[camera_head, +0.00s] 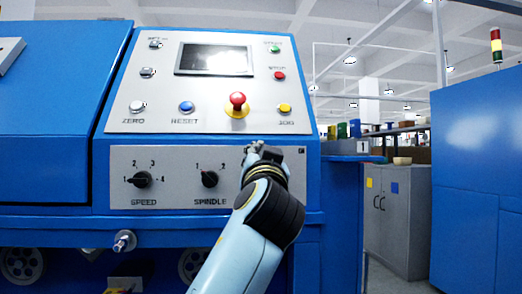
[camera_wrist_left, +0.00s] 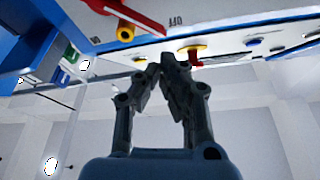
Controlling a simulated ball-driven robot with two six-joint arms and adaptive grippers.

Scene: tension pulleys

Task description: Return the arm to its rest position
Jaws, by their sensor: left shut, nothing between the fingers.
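My left gripper (camera_head: 258,148) is in front of the right part of the lower grey control panel (camera_head: 122,200) in the head view, below the red emergency stop button (camera_head: 237,99). My light blue arm (camera_head: 236,262) reaches up to it from the bottom edge. In the left wrist view the left gripper's dark fingers (camera_wrist_left: 165,62) meet at the tips, shut and empty. A red lever with a yellow end (camera_wrist_left: 125,32) lies just beyond the fingertips, near an OFF label; the gripper hides this spot in the head view. My right gripper is not in view.
The blue machine (camera_head: 60,90) fills the left and centre. Its panel has a screen (camera_head: 214,60), a SPEED knob (camera_head: 142,180) and a SPINDLE knob (camera_head: 209,179). A grey cabinet (camera_head: 397,215) and another blue machine (camera_head: 478,150) stand at the right.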

